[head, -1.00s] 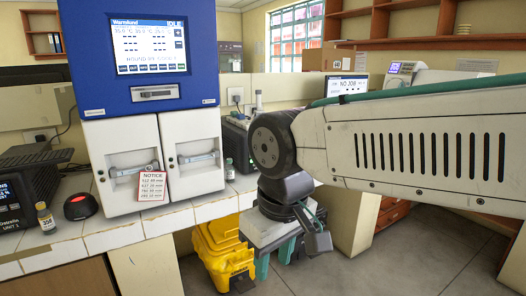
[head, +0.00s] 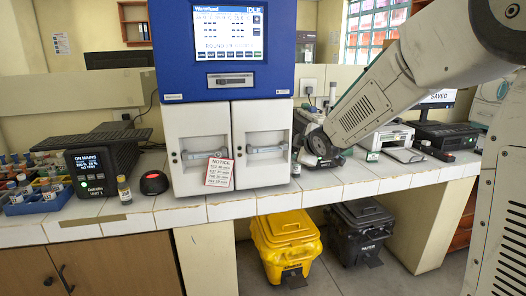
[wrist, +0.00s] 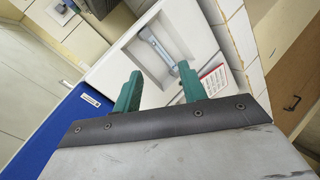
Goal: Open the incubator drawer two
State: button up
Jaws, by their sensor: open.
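The incubator (head: 238,50) has a blue upper body with a lit screen. Below it are two white drawers side by side, the left drawer (head: 200,125) and the right drawer (head: 262,125). Both look closed, each with a recessed bar handle. A notice card (head: 219,172) hangs by the left drawer's handle. My arm reaches in from the right; the gripper itself cannot be made out in the head view. In the wrist view my gripper (wrist: 159,87) has its green fingers apart and empty. Between and beyond them is the right drawer's handle (wrist: 160,50), apart from the fingertips.
The counter holds a black device (head: 100,165), a small bottle (head: 124,190) and a dark round device (head: 154,182) left of the incubator. A printer (head: 388,138) stands to the right. A yellow bin (head: 287,245) and a dark bin (head: 362,230) stand below.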

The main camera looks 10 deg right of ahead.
aim_at(263, 150)
jog(key=w+a+f+n+t+y, duration=0.1)
jog(key=w+a+f+n+y, duration=0.1)
jog(key=w, duration=0.4)
jog(key=w+a+f+n+t+y, duration=0.1)
jog(key=w+a+f+n+y, duration=0.1)
jog(key=w, duration=0.5)
jog(key=w+a+f+n+t+y, duration=0.2)
jog(key=w+a+f+n+y, duration=0.1)
jog(key=w+n, duration=0.2)
jog(key=shift+w+f, duration=0.25)
jog(key=shift+w, duration=0.45)
grip_shut()
